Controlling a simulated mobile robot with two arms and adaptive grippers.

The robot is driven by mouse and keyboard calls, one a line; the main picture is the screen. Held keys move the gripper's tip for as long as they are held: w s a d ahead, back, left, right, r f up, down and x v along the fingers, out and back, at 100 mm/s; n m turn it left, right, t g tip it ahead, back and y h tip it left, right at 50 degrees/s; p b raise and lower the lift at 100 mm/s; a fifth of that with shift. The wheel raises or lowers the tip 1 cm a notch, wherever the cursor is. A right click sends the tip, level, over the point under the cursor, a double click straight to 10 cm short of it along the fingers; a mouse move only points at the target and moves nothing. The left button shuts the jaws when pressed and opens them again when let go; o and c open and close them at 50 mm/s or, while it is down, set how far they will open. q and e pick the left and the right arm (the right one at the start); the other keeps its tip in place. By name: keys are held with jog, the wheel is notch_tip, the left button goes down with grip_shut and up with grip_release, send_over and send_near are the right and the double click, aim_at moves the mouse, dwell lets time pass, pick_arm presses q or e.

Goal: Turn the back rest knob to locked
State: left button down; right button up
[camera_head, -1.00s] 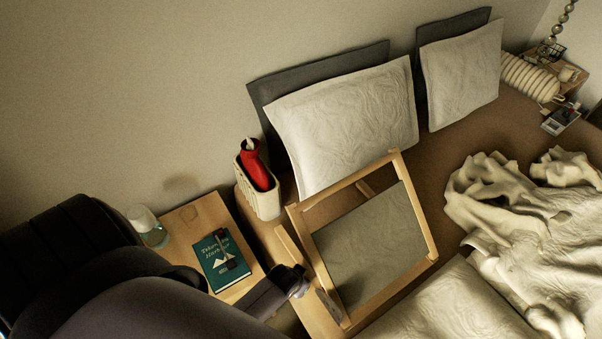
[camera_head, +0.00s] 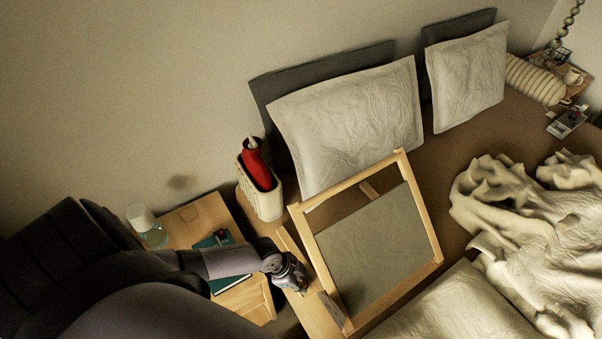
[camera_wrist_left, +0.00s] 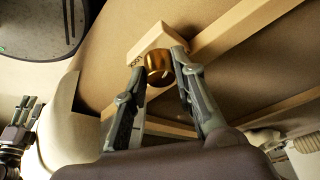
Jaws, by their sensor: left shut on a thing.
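The back rest (camera_head: 438,245) is a light wooden frame with a grey fabric panel, tilted up on the bed. Its brass knob (camera_wrist_left: 158,66) sits at a wooden corner piece in the left wrist view. My left gripper (camera_wrist_left: 160,60) has one finger on each side of the knob and is shut on it. In the head view my left gripper (camera_head: 292,276) is at the frame's lower left side, and the knob is hidden there. The knob's setting cannot be read.
A bedside table (camera_head: 196,214) with a teal book (camera_head: 211,241) and a white-topped jar (camera_head: 141,218) is at left, partly behind my arm. A cream holder (camera_head: 262,199) with a red item stands by the pillows (camera_head: 345,125). A crumpled blanket (camera_head: 510,220) lies right.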

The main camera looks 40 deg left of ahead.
pick_arm(q)
jog(key=m+b, duration=0.1)
jog(key=m+g+b, duration=0.1)
jog(key=m+b, duration=0.1)
jog(key=shift+w+a+f+h, duration=0.1)
jog(key=shift+w+f+h, duration=0.1)
jog(key=shift+h, duration=0.1)
jog(key=shift+r+m+g+b, duration=0.15)
jog(key=shift+m+g+b, duration=0.25)
jog(key=shift+m+b, duration=0.55)
jog(key=c, duration=1.3)
grip_release()
jog(key=shift+c, duration=0.2)
jog(key=shift+r, duration=0.1)
jog(key=v, duration=1.2)
